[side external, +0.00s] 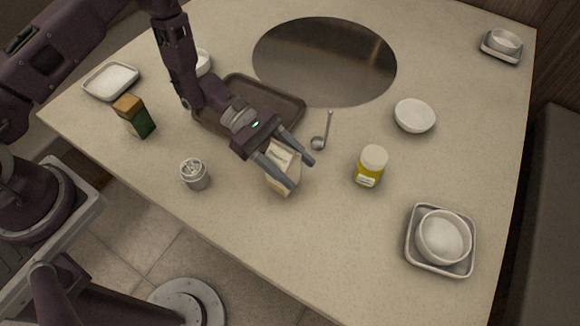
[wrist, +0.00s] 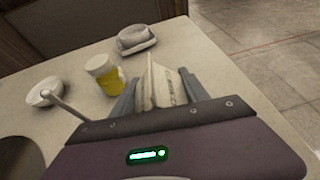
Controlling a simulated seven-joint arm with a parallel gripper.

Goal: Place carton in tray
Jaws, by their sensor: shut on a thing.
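A cream carton (side external: 283,172) is between the fingers of my gripper (side external: 300,172), which is shut on it. It also shows between the two fingers in the wrist view (wrist: 160,86). I cannot tell whether the carton touches the table. The brown tray (side external: 290,110) lies flat behind my gripper in the side view, partly hidden by my arm. The part of the tray that shows looks empty.
A ladle (side external: 319,142) lies right of my gripper. A yellow jar (side external: 369,166), a white bowl (side external: 414,115) and a bowl on a small tray (side external: 443,238) stand farther right. A metal shaker (side external: 194,174) and a green box (side external: 135,117) stand left. A round dark inset (side external: 325,60) is behind.

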